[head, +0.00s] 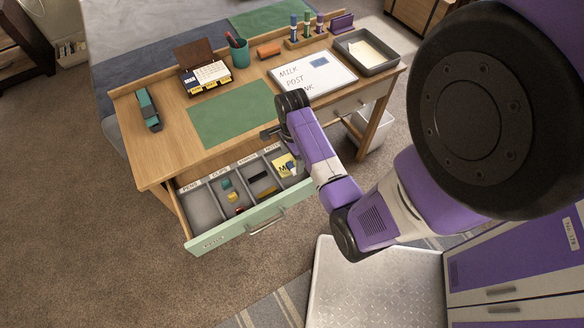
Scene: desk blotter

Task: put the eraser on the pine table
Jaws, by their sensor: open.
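The pine table (165,168) is the wooden desk, with its front drawer pulled open. I cannot tell for sure which thing is the eraser. A small blue block (319,62) lies on the whiteboard (300,82). Small dark bars (258,176) lie in the third drawer compartment, and a small blue piece (290,166) shows by the yellow notes (282,160) in the right one. My gripper (267,134) is open above the desk's front edge and the drawer, at the green blotter's lower right. Its fingers are small and dark, and nothing shows between them.
The open drawer (250,218) sticks out in front. On the desk are a green blotter (222,117), a teal stapler-like object (148,108), a card box (206,77), a pen cup (238,55), an orange cylinder (268,51) and a grey tray (388,65). The left desktop has bare wood.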

